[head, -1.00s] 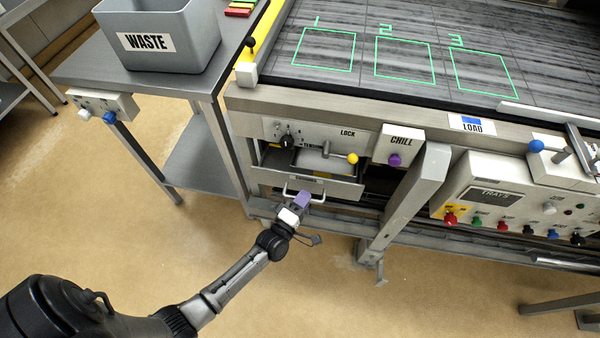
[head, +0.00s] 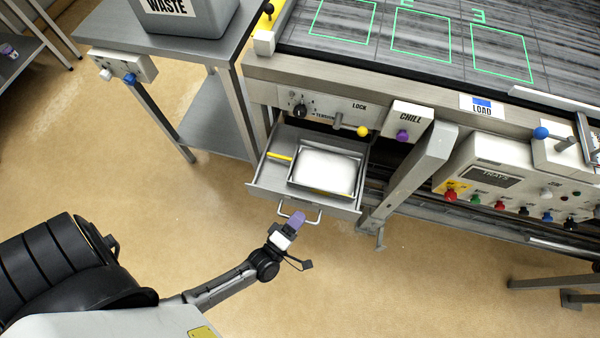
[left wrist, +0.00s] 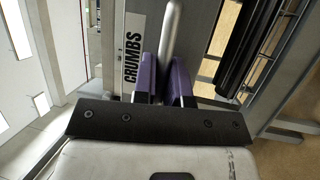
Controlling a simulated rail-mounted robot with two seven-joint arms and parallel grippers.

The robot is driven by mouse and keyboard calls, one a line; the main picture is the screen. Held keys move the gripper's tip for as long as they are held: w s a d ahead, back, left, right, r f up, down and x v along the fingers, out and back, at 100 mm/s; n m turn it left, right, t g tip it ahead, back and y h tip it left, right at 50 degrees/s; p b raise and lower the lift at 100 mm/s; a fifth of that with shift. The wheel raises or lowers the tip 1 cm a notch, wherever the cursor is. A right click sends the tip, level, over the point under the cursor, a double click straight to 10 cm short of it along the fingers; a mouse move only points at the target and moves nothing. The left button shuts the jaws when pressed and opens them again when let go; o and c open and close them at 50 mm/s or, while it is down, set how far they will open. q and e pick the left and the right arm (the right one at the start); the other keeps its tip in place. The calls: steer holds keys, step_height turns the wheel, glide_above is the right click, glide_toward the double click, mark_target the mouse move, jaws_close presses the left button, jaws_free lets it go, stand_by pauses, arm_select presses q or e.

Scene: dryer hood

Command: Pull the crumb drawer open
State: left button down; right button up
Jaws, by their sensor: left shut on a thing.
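The crumb drawer (head: 272,182) stands pulled well out of the frame under the belt in the head view. A tray with a whitish content (head: 325,170) and a yellow strip (head: 279,156) show inside it. My left gripper (head: 296,219) is at the drawer's front, shut on its bar handle (head: 312,219). In the left wrist view the purple fingers (left wrist: 166,80) sit on either side of the grey handle bar (left wrist: 170,35), beside the drawer front (left wrist: 133,75) marked CRUMBS. My right gripper is not in view.
The LOCK lever with a yellow knob (head: 362,131) is above the drawer. A CHILL box (head: 408,118) and a slanted grey leg (head: 415,170) stand to its right. A steel side table (head: 215,105) is at left. The floor before the drawer is clear.

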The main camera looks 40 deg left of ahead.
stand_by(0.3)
arm_select(q)
steer(key=c, duration=1.3)
jaws_free()
steer(key=shift+o, duration=0.6)
steer(key=shift+s, duration=0.15)
steer(key=s+d+f, duration=0.1)
steer(key=s+f, duration=0.1)
steer(key=s, duration=1.1)
steer(key=shift+s+f, duration=0.2)
steer(key=shift+f, duration=0.05)
